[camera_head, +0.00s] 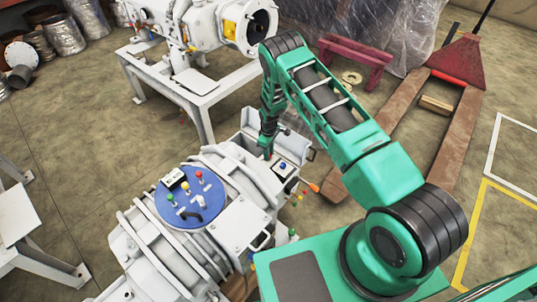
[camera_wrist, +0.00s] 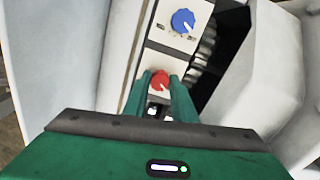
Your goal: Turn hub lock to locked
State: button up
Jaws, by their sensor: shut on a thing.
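My gripper (camera_wrist: 160,90) reaches down to a white control panel (camera_wrist: 160,58) on the machine, with its two green fingers on either side of a red knob (camera_wrist: 160,77). It is shut on the red knob. A blue knob (camera_wrist: 183,20) with a white pointer mark sits on the same panel beyond the red one, clear of my fingers. In the head view my gripper (camera_head: 267,150) is at the machine's end box, and the blue knob (camera_head: 283,165) shows beside it. The red knob is hidden there. I cannot read which knob is labelled hub lock.
A blue disc (camera_head: 190,198) with several coloured knobs or valves tops the white machine (camera_head: 150,255) to the left. A second white machine (camera_head: 215,20) stands behind on a frame (camera_head: 190,90). A red and brown pallet truck (camera_head: 445,100) is at the right. Dark ribbing lies beside the panel.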

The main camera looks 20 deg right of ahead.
jog(key=shift+w+r, duration=0.15)
jog(key=shift+w, duration=0.1)
jog(key=o, duration=1)
jog(key=shift+o, duration=0.2)
jog(key=shift+s, duration=0.1)
notch_tip(320, 180, up, 10)
jog(key=shift+r, duration=0.25)
